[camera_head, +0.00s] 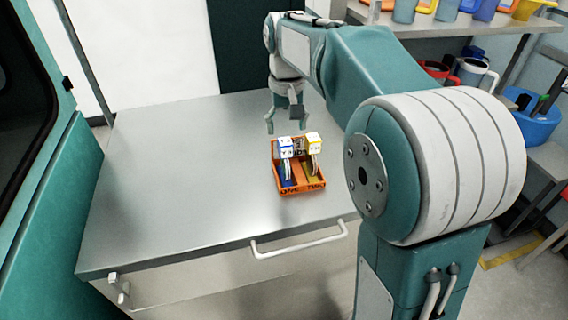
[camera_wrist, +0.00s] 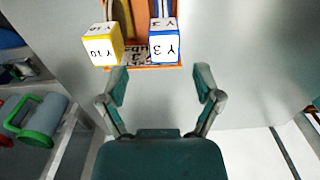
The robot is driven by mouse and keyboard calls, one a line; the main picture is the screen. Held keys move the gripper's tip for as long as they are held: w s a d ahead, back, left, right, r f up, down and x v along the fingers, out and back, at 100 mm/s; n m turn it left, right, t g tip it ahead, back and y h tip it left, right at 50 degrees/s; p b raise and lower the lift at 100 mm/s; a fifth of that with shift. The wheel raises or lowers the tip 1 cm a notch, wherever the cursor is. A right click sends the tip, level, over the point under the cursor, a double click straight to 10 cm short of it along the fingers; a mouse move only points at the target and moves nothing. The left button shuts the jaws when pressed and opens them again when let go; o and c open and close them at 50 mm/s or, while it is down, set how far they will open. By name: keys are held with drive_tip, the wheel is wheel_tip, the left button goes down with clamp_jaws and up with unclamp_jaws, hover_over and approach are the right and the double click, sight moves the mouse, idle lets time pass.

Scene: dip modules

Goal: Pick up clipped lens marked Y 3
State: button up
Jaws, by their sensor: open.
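The lens marked Y 3 is a white block with blue edges (camera_wrist: 164,46) at the right of an orange tray in the wrist view. In the head view it is the blue-and-white block (camera_head: 286,147) at the tray's left. A second block, white with yellow edges and marked Y 10 (camera_wrist: 102,46), sits beside it; it also shows in the head view (camera_head: 314,141). The orange tray (camera_head: 302,192) holds both, in separate compartments. My gripper (camera_wrist: 161,82) is open and empty, its fingertips short of the blue block in the wrist view. It hangs behind the tray in the head view (camera_head: 284,124).
The tray stands on a steel table (camera_head: 170,170), with wide free room to its left. A white handle (camera_head: 298,240) runs along the table's front. Shelves at the right hold cups and jugs, including a grey jug with green handle (camera_wrist: 38,118).

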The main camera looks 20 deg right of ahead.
sight(285, 141)
drive_tip(key=shift+s+a+f, duration=0.15)
drive_tip(key=shift+f, duration=1.45)
drive_tip(key=shift+s+a+f, duration=0.1)
drive_tip(key=shift+a+f, duration=0.05)
drive_tip(key=shift+f, duration=1.4)
clamp_jaws()
